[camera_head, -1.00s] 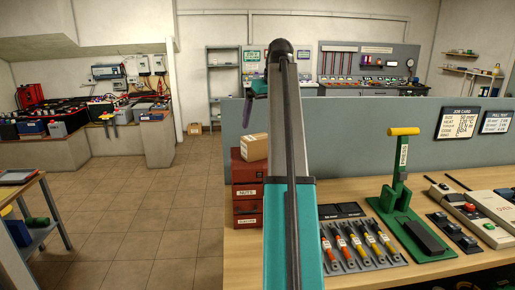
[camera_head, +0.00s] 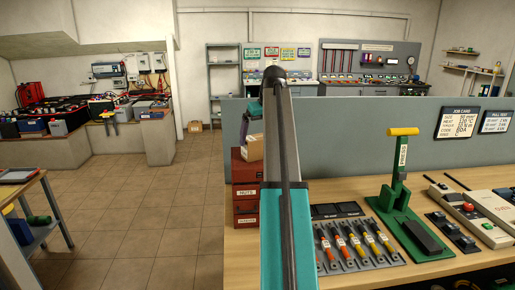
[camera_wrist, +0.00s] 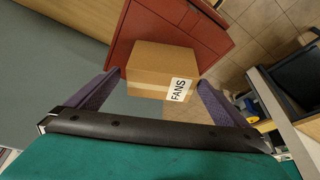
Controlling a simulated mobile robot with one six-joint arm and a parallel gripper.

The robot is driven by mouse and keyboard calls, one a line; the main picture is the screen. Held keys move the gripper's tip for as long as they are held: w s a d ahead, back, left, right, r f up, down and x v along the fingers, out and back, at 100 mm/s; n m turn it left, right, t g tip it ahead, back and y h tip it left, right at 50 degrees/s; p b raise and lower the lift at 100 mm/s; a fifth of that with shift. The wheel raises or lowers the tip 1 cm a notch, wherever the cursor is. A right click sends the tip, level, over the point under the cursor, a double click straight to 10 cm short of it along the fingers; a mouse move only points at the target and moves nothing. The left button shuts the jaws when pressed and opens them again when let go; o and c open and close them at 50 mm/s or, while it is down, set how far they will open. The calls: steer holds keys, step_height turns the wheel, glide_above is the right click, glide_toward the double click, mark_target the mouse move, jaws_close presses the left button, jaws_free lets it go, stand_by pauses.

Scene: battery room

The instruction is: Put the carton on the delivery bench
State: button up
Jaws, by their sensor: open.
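The carton (camera_head: 257,146), a small brown box, sits on top of the red drawer unit (camera_head: 246,204) at the left end of the workbench. In the wrist view the carton (camera_wrist: 150,60) carries a white "FANS" label and a pale tape band. My gripper (camera_wrist: 158,82) is open, its two purple fingers on either side of the carton's near end in that view. I cannot tell whether either finger touches it. In the head view my arm hides part of the carton, and only one finger of my gripper (camera_head: 245,128) shows clearly. No bench is marked as the delivery bench.
A grey partition (camera_head: 350,125) stands behind the workbench (camera_head: 345,280), which holds a green press (camera_head: 402,200) and a tool rack (camera_head: 350,245). A small table (camera_head: 25,190) is at left. Another box (camera_head: 195,126) is on the far floor. The tiled floor (camera_head: 150,220) is clear.

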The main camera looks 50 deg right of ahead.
mark_target(257, 145)
steer(key=shift+f, duration=0.1)
steer(key=shift+p+x, duration=0.95)
steer(key=shift+x, duration=1.5)
steer(key=shift+a, duration=0.1)
steer(key=c, duration=1.3)
steer(key=shift+c, duration=0.2)
steer(key=shift+w+r+b, duration=0.1)
steer(key=shift+r+b, duration=0.6)
steer(key=shift+r, duration=0.95)
steer(key=s+a+r+b, duration=0.1)
steer(key=s+a+b, duration=0.2)
steer(key=s+a, duration=0.5)
steer(key=a, duration=0.5)
steer(key=shift+s+a+r, duration=0.3)
steer(key=shift+s, duration=0.05)
